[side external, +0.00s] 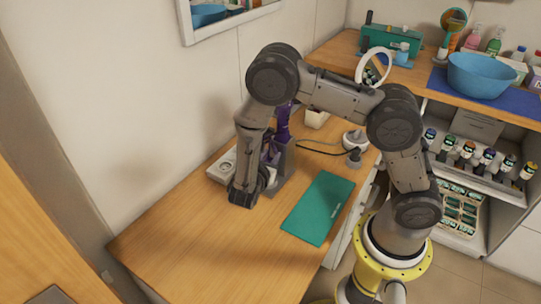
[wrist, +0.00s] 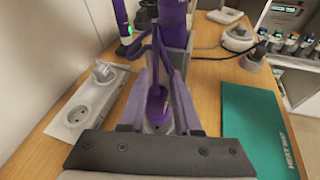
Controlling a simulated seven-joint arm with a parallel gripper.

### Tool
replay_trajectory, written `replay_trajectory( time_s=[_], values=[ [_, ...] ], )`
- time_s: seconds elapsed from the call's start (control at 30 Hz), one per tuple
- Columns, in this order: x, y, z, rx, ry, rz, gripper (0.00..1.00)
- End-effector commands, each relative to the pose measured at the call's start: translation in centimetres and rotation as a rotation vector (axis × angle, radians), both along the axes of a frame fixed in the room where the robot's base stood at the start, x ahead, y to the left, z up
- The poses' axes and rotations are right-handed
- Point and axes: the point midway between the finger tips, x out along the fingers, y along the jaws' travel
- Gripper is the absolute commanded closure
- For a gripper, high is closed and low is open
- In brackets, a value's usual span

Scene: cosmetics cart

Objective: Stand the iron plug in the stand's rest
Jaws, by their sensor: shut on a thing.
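My gripper (wrist: 160,98) is closed around a purple plug (wrist: 156,104), which sits between its two grey fingers in the wrist view. A purple cord loops up from the plug toward the stand. The grey stand (wrist: 182,60) is just beyond the fingers; it also shows in the side view (side external: 285,165), partly behind my arm. A purple iron (wrist: 173,18) stands upright in it, also seen in the side view (side external: 283,122). The stand's rest is not clearly visible, and I cannot tell whether the plug touches the stand.
A white socket strip (wrist: 75,118) with a pale plug in it lies left, near the wall. A green heat mat (side external: 318,208) lies right of my gripper. A grey plug (wrist: 252,62) on a dark cord is at the back right. The table front is clear.

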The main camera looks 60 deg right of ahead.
Motion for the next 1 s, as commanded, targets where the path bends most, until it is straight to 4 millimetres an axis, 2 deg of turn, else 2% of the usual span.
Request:
replay_trajectory(
  time_s=[1.0],
  values=[
    [0.0, 0.0, -2.3, 0.000, 0.000, 0.000, 1.00]
  ],
)
